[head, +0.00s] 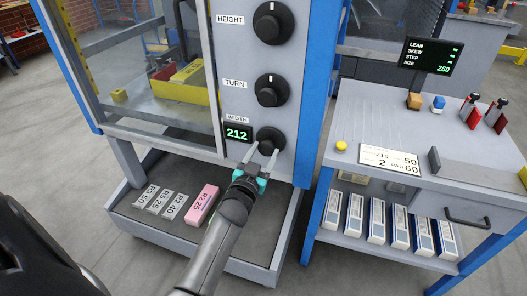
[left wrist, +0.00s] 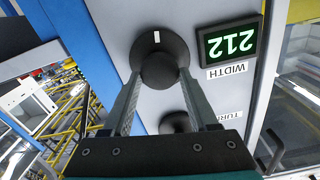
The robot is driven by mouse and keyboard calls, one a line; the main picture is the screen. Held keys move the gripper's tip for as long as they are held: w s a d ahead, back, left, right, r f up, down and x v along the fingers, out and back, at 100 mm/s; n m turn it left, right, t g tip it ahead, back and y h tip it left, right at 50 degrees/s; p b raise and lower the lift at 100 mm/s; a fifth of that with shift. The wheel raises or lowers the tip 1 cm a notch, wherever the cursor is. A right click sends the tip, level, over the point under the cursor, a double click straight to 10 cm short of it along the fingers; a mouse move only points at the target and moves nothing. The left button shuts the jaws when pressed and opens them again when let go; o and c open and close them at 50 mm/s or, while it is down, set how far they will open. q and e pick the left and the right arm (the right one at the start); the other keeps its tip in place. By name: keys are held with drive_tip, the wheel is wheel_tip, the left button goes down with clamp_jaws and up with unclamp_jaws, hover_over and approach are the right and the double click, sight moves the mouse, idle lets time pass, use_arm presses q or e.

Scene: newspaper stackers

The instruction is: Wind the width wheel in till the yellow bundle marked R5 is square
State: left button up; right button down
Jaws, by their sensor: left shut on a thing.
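The black width wheel (head: 270,141) sits low on the grey panel, beside a green display (head: 238,133) reading 212. My left gripper (head: 262,158) is shut on the wheel, one finger on each side. The left wrist view also shows the wheel (left wrist: 160,62) between the fingers, its white mark near the picture's top, and the display (left wrist: 229,45) upside down. Behind the clear pane in the head view is a yellow block-like thing (head: 186,72) in or behind a yellow tray (head: 190,92). My right gripper is out of view.
Height (head: 272,23) and turn (head: 270,90) knobs are above the wheel. A pink block (head: 202,205) and grey labelled blocks lie on the lower shelf (head: 250,235). At right, a bench holds a screen (head: 430,56) showing SIZE 260 and a number card (head: 390,159).

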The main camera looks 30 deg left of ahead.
use_arm(q)
drive_tip(key=shift+m, duration=2)
drive_tip(key=shift+d+f+m, duration=0.1)
drive_tip(key=shift+m, duration=0.8)
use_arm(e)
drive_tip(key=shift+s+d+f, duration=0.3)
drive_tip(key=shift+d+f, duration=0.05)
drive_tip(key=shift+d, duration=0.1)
use_arm(q)
drive_tip(key=o, duration=1.4)
drive_tip(key=shift+c, duration=0.2)
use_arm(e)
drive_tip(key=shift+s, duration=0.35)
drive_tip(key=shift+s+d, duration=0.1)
